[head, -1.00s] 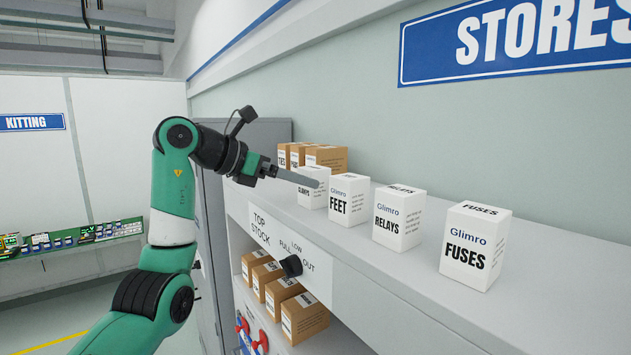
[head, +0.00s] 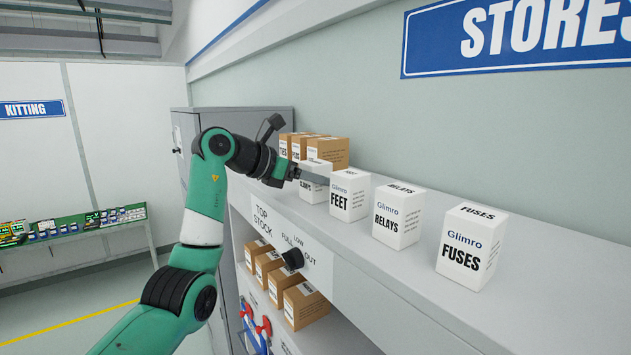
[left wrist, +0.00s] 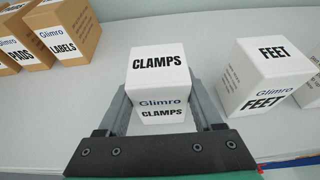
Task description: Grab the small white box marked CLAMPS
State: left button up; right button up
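The small white CLAMPS box (head: 309,184) stands on the shelf top, partly hidden by my left gripper (head: 322,178) in the head view. In the left wrist view the CLAMPS box (left wrist: 159,66) is upright in the middle, with its marked top and front showing. My left gripper (left wrist: 158,92) has one finger at each side of the box's near part. The fingers are apart, and thin gaps seem to show beside the box. Whether either finger touches it is hard to tell. My right gripper is not in view.
The white FEET box (head: 349,194) stands close to the right, with RELAYS (head: 398,217) and FUSES (head: 470,247) farther along the shelf top (head: 560,300). Brown cartons (head: 328,151) stand behind and left. A wall rises behind the shelf.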

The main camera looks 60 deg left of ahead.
aim_at(315, 162)
pick_arm(q)
jog(key=c, duration=0.8)
jog(key=shift+r, duration=0.1)
jog(key=shift+r, duration=0.25)
notch_tip(315, 162, up, 3)
jog(key=shift+f+b, duration=0.15)
jog(key=shift+b, duration=0.15)
jog(key=s+d+r+b, duration=0.2)
jog(key=s+d+r, duration=0.2)
jog(key=s+r, duration=0.1)
jog(key=s+d+r+b, duration=0.2)
jog(key=s+d+r, duration=0.2)
jog(key=s+d, duration=0.1)
jog(key=shift+s+d+r+b, duration=0.2)
jog(key=shift+d+r+b, duration=0.05)
jog(key=shift+r+b, duration=0.15)
